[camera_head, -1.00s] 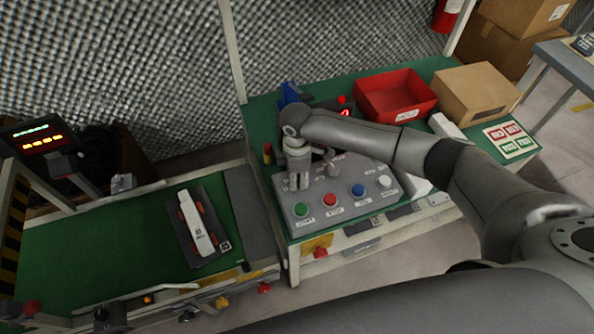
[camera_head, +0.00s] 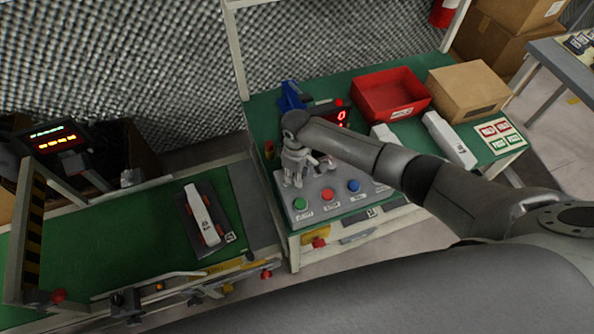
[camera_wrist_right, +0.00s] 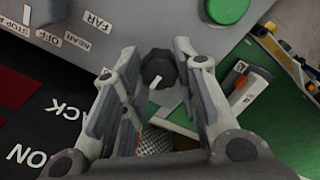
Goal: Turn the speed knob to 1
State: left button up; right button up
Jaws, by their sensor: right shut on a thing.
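The grey control panel (camera_head: 330,204) stands on the green bench, with green (camera_head: 299,204), red (camera_head: 328,194) and blue (camera_head: 353,186) buttons along its front. My right gripper (camera_head: 293,182) points down at the panel's left end. In the right wrist view a dark knob (camera_wrist_right: 158,68) with a white pointer line sits between the fingertips of my right gripper (camera_wrist_right: 160,75), which is shut on it. The knob's own scale is hidden or not readable. Another knob (camera_wrist_right: 40,10) shows beside the NEAR and FAR labels. A red display (camera_head: 341,116) behind the panel reads 0. My left gripper is not in view.
A red bin (camera_head: 390,94), a cardboard box (camera_head: 468,92) and white blocks (camera_head: 450,139) stand on the bench to the right and behind. A conveyor (camera_head: 120,235) at the left carries a white part (camera_head: 201,217) on a dark plate. My right arm crosses above the panel's right side.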

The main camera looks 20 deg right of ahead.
dwell(0.4)
jog(key=o, duration=1.1)
jog(key=shift+c, duration=0.2)
notch_tip(320, 180, up, 12)
